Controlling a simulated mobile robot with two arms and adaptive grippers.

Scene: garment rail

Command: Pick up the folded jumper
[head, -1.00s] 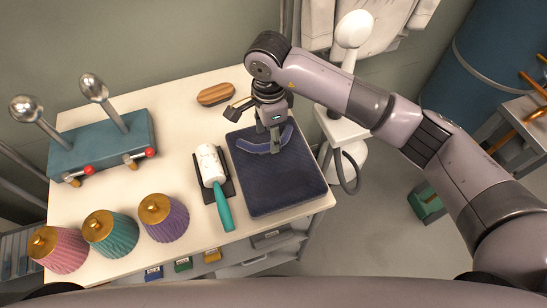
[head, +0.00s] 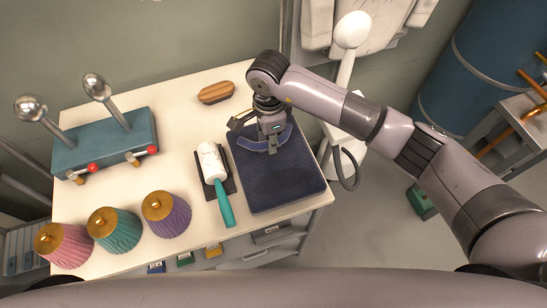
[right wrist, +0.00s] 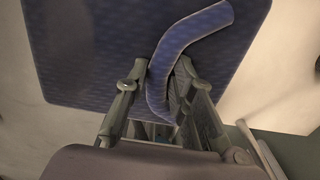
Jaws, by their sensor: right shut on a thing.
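The folded jumper (head: 283,185) is a dark blue, flat, rounded rectangle at the right end of the white table. A curved blue band (head: 246,144) stands up from its far part. My right gripper (head: 272,148) points down over the jumper and is shut on this band. In the right wrist view the band (right wrist: 198,28) runs between the two fingers, with the jumper's flat body (right wrist: 95,60) behind it. I cannot tell whether the jumper is clear of the table. My left gripper is not in view.
A lint roller with a teal handle (head: 226,205) lies close left of the jumper. A wooden brush (head: 215,92) is at the back. Purple (head: 166,213), teal (head: 114,229) and pink (head: 63,244) gold-topped jars stand at front left. A white steamer-like stand (head: 350,32) is beside the table's right edge.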

